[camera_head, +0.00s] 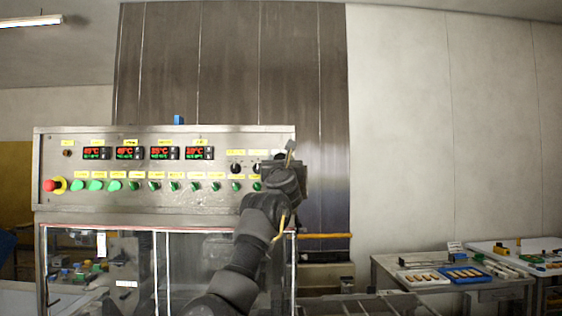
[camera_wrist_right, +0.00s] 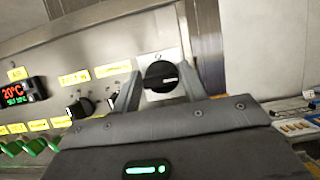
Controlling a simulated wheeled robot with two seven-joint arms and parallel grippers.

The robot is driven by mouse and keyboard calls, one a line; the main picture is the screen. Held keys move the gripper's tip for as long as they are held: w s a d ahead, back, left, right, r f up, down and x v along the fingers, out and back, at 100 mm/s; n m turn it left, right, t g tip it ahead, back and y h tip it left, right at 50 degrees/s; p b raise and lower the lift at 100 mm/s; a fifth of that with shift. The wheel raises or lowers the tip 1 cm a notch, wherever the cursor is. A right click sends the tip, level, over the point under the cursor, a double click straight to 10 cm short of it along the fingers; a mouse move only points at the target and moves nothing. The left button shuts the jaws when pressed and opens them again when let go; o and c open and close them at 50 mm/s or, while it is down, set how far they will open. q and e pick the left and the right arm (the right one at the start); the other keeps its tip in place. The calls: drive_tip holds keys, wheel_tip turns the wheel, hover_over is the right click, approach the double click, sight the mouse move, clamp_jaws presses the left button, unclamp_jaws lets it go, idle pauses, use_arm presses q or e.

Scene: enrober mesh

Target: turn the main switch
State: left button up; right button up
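The main switch (camera_wrist_right: 161,75) is a black round rotary knob on a light square plate at the right end of the steel control panel (camera_head: 120,198). In the right wrist view its grip bar lies nearly level, slightly tilted. My right gripper (camera_wrist_right: 159,77) is open, with one finger on each side of the knob. A gap shows between each finger and the knob, and I cannot tell how deep the fingertips reach. In the head view my right gripper (camera_head: 284,168) is in front of the panel's right end and hides most of the switch. My left gripper is not in view.
Smaller black knobs (camera_wrist_right: 80,108) and several green buttons (camera_head: 94,185) are left of the switch. A red emergency stop (camera_head: 50,185) is at the panel's far left. A table (camera_head: 388,268) with trays stands at right. Space right of the panel is free.

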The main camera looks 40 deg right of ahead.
drive_tip(key=c, duration=0.5)
